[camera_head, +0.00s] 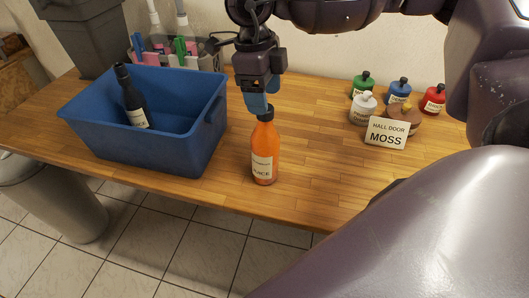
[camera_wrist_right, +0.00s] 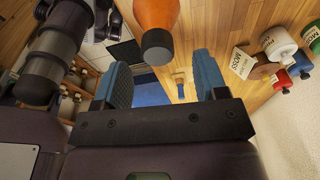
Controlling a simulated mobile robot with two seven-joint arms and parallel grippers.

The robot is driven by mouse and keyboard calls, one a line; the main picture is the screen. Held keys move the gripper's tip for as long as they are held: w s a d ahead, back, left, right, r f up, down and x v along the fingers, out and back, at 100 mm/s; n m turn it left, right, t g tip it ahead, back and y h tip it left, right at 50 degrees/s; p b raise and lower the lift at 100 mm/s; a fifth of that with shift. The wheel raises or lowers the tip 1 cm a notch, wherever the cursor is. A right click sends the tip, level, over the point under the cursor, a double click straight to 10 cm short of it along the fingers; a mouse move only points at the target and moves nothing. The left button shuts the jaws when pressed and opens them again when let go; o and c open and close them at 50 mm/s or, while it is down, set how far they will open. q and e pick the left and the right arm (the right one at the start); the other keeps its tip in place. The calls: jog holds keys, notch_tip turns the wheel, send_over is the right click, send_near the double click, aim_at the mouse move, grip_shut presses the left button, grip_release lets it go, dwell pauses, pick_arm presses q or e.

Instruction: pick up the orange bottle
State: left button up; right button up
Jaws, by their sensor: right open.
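The orange bottle (camera_head: 264,152) stands upright on the wooden table near its front edge, with a black cap and a white label. My right gripper (camera_head: 258,103) points down, with its blue fingertips by the bottle's cap in the head view. In the right wrist view, the gripper (camera_wrist_right: 163,80) is open and empty. There the bottle (camera_wrist_right: 156,12) shows at the top, its cap toward the gap between the fingers but not gripped. Whether a finger touches the cap cannot be told. My left gripper is not in view.
A blue bin (camera_head: 160,150) holding a dark bottle (camera_head: 131,98) stands left of the orange bottle. A "HALL DOOR MOSS" card (camera_head: 387,133) and several small paint bottles (camera_head: 398,91) stand at the right. A caddy (camera_head: 178,52) stands at the back. The wood right of the bottle is clear.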

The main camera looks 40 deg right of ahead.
aim_at(267, 118)
jog(key=shift+s+f, duration=0.15)
jog(key=shift+f, duration=0.65)
jog(key=f, duration=0.2)
jog(key=f+p, duration=0.1)
jog(key=f, duration=0.1)
jog(key=shift+s+d+f, duration=0.1)
jog(key=shift+s, duration=0.1)
jog(key=shift+c, duration=0.7)
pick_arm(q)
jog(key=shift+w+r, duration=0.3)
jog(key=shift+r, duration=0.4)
pick_arm(e)
grip_shut()
